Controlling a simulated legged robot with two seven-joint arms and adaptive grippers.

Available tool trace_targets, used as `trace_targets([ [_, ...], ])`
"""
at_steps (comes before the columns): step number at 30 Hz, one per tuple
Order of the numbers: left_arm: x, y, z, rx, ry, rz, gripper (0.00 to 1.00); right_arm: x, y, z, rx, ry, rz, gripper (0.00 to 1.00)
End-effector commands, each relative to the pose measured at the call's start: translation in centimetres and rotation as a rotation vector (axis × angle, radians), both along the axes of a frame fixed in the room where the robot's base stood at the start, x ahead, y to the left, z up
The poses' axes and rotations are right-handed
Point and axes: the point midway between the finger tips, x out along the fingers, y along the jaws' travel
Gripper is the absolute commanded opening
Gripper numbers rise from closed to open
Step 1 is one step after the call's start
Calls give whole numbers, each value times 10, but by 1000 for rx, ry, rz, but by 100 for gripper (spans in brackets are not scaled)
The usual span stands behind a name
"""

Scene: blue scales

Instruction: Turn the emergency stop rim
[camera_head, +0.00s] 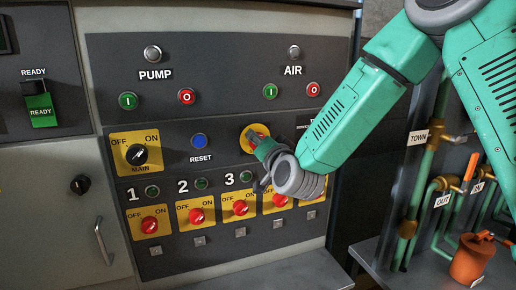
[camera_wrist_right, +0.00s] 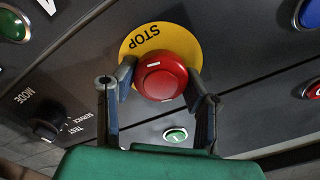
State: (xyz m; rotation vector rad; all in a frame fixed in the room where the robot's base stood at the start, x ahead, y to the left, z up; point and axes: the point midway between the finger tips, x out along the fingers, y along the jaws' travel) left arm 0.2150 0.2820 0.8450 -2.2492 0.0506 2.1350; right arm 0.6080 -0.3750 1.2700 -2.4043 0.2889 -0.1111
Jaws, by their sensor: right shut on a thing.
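The emergency stop is a red round button (camera_wrist_right: 162,76) on a yellow disc marked STOP (camera_wrist_right: 157,36), seen upside down in the right wrist view. In the head view its yellow disc (camera_head: 248,134) shows beside my right gripper (camera_head: 262,150), which covers part of it. In the right wrist view my right gripper (camera_wrist_right: 160,84) has a finger on each side of the red rim, shut on it. A small white mark shows on the red face. My left gripper is in neither view.
Around the stop sit a blue RESET button (camera_head: 199,141), a MAIN switch (camera_head: 137,155) and a row of red OFF/ON knobs (camera_head: 149,225) just below. Pipes with tags and an orange canister (camera_head: 472,260) stand at the right.

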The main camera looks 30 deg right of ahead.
Motion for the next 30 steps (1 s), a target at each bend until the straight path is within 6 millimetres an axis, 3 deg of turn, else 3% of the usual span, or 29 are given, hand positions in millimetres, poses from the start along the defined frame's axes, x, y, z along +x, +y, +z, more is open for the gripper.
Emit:
trace_targets([
  [9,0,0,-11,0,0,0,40,0,1,-3,116,-22,3,10],
  [24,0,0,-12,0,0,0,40,0,1,-3,134,-25,3,10],
  [25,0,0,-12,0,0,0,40,0,1,-3,134,-25,3,46],
  [26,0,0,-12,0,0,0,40,0,1,-3,134,-25,3,57],
  [27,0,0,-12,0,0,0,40,0,1,-3,134,-25,3,61],
  [30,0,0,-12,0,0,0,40,-1,1,-2,133,-28,3,61],
])
